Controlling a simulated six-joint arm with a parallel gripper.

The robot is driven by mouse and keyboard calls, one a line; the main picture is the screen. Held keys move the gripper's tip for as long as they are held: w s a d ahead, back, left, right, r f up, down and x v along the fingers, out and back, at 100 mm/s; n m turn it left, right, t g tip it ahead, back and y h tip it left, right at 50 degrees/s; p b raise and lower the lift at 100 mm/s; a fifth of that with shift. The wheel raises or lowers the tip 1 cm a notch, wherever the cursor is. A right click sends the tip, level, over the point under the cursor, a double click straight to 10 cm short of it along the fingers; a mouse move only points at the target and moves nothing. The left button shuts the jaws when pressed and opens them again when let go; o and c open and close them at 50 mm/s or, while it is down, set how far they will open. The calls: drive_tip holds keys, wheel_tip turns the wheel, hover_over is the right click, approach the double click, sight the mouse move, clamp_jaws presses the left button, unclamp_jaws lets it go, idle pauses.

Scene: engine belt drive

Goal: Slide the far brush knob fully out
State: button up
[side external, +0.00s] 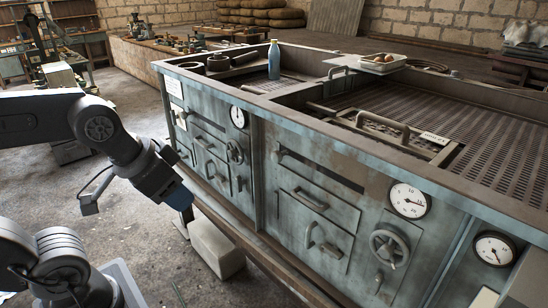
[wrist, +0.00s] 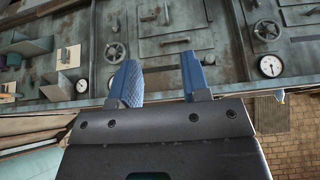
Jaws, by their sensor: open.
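In the side external view, the far brush knob (side external: 181,115) looks like a small round grey knob at the left end of a dark slot (side external: 207,134) high on the far panel. A similar near knob (side external: 278,155) sits at the left end of the slot on the nearer panel. My gripper (side external: 180,198) hangs in front of the machine, below the far knob's height and apart from the panel. In the wrist view, my gripper (wrist: 159,60) shows two blue fingers spread apart with nothing between them. I cannot make out the far knob clearly in the wrist view.
The machine front has handwheels (side external: 389,247), gauges (side external: 409,200) and bar handles (side external: 310,200) that stick out. A rail (side external: 262,248) runs along its foot. A pale block (side external: 216,249) lies on the floor below. A blue bottle (side external: 274,60) stands on top.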

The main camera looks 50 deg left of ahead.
drive_tip(key=shift+o, duration=0.2)
drive_tip(key=shift+o, duration=0.8)
drive_tip(key=shift+w+a, duration=0.1)
drive_tip(key=shift+w, duration=0.05)
drive_tip(key=shift+o, duration=0.9)
drive_tip(key=w+a+f+t+y, duration=0.1)
drive_tip(key=w+a, duration=0.3)
drive_tip(key=w, duration=0.6)
drive_tip(key=shift+w+a+f+n+t, duration=0.15)
drive_tip(key=shift+w+f+n+t, duration=0.25)
drive_tip(key=shift+t, duration=0.5)
drive_tip(key=m+t, duration=0.1)
drive_tip(key=t, duration=0.5)
approach(274, 157)
drive_tip(key=s+d+r, duration=0.1)
drive_tip(key=s, duration=0.1)
wheel_tip(274, 157, down, 4)
drive_tip(key=a+t+h, duration=0.1)
drive_tip(key=a+t, duration=0.1)
drive_tip(key=t, duration=0.1)
drive_tip(key=shift+t, duration=0.3)
drive_tip(key=w, duration=1.4)
drive_tip(key=shift+w+f, duration=0.1)
drive_tip(key=shift+w, duration=0.1)
drive_tip(key=shift+c, duration=0.4)
drive_tip(key=shift+d, duration=0.1)
clamp_jaws()
